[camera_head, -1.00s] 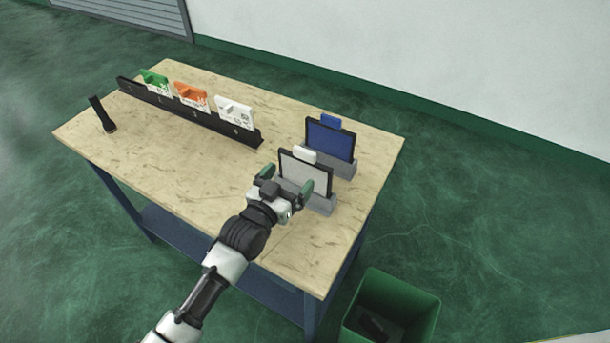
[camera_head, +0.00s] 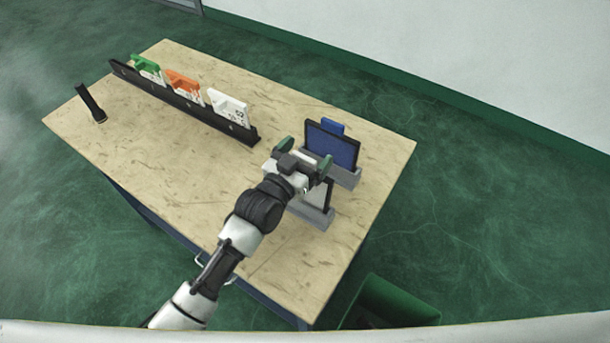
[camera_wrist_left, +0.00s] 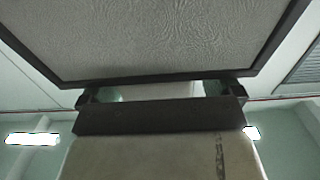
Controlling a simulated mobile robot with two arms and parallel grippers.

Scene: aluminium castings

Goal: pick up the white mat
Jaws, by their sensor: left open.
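The white mat (camera_head: 318,196) is a pale panel in a black frame, standing upright in a grey stand (camera_head: 318,217) at the table's right part. My left gripper and arm hide most of it in the head view. In the left wrist view its grey-white textured face (camera_wrist_left: 150,40) fills the top. My left gripper (camera_head: 303,157) is open at the mat's top edge. In the wrist view, the white grip block (camera_wrist_left: 155,91) shows between its green-tipped fingers; whether they touch it I cannot tell. My right gripper is not in view.
A blue panel (camera_head: 333,146) stands in another grey stand close behind. A black rack (camera_head: 185,101) holds green, orange and white pieces. A green bin (camera_head: 388,303) stands on the floor, lower right. The table's middle is clear.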

